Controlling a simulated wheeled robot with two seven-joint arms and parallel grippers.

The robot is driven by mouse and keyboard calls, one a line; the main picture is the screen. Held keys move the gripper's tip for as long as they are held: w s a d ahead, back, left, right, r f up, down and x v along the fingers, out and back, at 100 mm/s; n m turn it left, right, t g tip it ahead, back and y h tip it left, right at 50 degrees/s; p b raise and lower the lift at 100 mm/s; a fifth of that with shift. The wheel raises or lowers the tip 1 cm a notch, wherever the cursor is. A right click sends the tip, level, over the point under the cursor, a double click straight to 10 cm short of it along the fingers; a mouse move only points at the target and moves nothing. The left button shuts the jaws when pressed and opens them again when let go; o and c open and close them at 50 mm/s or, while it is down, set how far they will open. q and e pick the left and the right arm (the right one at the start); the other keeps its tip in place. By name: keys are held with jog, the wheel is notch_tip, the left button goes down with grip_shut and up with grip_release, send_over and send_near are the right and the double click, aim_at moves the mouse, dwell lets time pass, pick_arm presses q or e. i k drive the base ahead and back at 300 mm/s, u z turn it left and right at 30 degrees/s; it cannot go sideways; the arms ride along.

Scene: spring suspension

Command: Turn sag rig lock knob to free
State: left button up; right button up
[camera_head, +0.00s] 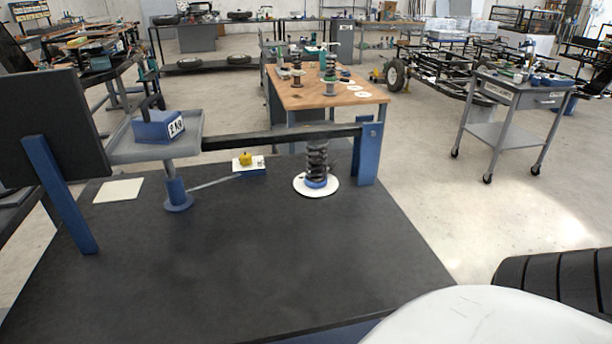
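A small yellow knob (246,159) sits on a white plate on top of a low blue block (252,171) on the dark rig table (260,260). The marks on its plate are too small to read, so I cannot tell which position it points to. A dark lever beam (270,138) runs above and behind the knob from a blue post (368,155) to a grey tray (140,152). A dark coil spring (317,160) stands upright under the beam on a white disc (316,186). Neither of my grippers shows in the head view.
A blue weight (158,127) with a handle and label rests on the tray. A dark panel (50,125) on a blue support stands at the left. A pale card (118,190) lies nearby. The front of the table is clear. A wooden bench (350,94) stands behind.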

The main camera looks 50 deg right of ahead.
aim_at(246, 159)
jog(key=z, duration=0.7)
jog(key=i, duration=0.6)
jog(key=z, duration=0.6)
jog(key=k, duration=1.3)
jog(key=z, duration=0.2)
jog(key=i, duration=0.95)
jog(key=u, duration=0.25)
